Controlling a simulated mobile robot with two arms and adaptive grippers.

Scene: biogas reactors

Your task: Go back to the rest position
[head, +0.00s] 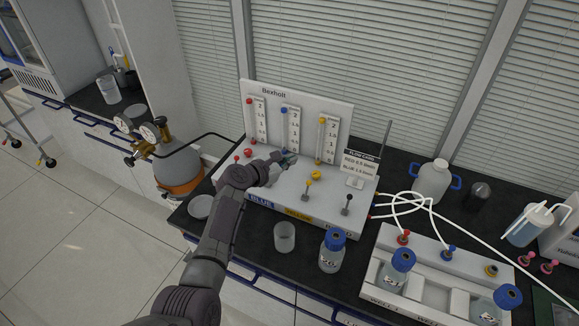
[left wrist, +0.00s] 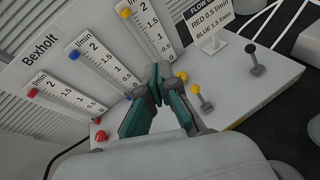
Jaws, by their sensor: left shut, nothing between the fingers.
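My left gripper (head: 287,160) is shut and empty in front of the white Bexholt flow panel (head: 340,115). In the left wrist view its fingertips (left wrist: 157,82) meet just in front of the scales, between the red knob (left wrist: 101,136) and the yellow knob (left wrist: 182,77). The blue knob is not visible and seems hidden behind the gripper. In the head view the red knob (head: 249,152) is left of the gripper and the yellow knob (head: 316,175) is right of it. I cannot tell whether the fingers touch the panel. My right gripper is not in view.
A flow card (head: 360,162) stands at the panel's right. A glass beaker (head: 284,237) and a blue-capped bottle (head: 331,250) stand in front. A white bottle rack (head: 437,270) with tubes is on the right. A gas cylinder (head: 175,165) stands left of the bench.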

